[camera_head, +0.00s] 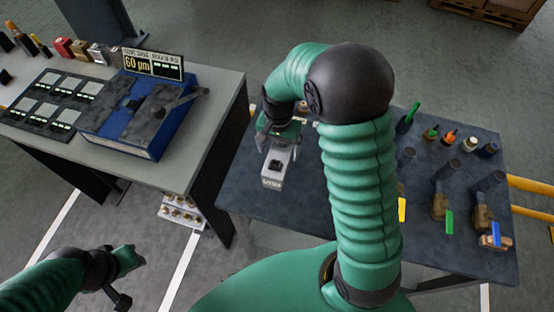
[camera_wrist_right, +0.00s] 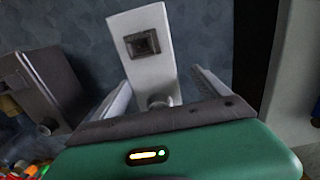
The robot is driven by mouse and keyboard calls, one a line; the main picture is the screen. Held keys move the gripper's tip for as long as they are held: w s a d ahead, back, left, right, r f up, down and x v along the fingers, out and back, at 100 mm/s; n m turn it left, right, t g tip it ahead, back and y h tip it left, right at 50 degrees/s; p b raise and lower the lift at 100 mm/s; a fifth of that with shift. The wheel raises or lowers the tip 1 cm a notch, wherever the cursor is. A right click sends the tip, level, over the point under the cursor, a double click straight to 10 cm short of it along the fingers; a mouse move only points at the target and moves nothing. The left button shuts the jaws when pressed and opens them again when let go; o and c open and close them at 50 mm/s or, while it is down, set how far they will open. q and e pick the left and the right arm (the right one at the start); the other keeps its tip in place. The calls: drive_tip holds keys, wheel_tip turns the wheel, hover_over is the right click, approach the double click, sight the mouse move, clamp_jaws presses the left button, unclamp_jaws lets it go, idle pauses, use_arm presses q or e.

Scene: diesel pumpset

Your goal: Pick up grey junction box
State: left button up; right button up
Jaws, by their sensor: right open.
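The grey junction box (camera_head: 272,178) is a pale, oblong block with a dark square on its face, on the dark table near its left side. It also shows in the right wrist view (camera_wrist_right: 148,75). My right gripper (camera_head: 280,140) is over the far end of the box. In the right wrist view, its two fingers (camera_wrist_right: 163,85) are open, one on each side of the box's near end; I cannot tell if they touch it. My left gripper (camera_head: 125,275) is low at the left, away from the box, its jaws unclear.
The dark table (camera_head: 240,190) also bears several cylinders, bottles and coloured tags at right. My right arm hides its middle. A grey bench (camera_head: 215,125) at left holds a blue box (camera_head: 150,145) with a display. In the right wrist view, a grey part (camera_wrist_right: 45,85) stands left of the junction box.

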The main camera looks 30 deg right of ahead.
sight(279, 156)
drive_tip(key=f, duration=0.1)
drive_tip(key=s+f, duration=0.2)
drive_tip(key=shift+a+f, duration=0.25)
drive_tip(key=shift+a, duration=0.15)
drive_tip(key=shift+w+d+f, duration=0.1)
drive_tip(key=shift+w+f, duration=0.1)
drive_tip(key=shift+w, duration=0.15)
drive_tip(key=c, duration=1.7)
drive_tip(key=shift+c, duration=0.7)
drive_tip(key=shift+r, duration=0.15)
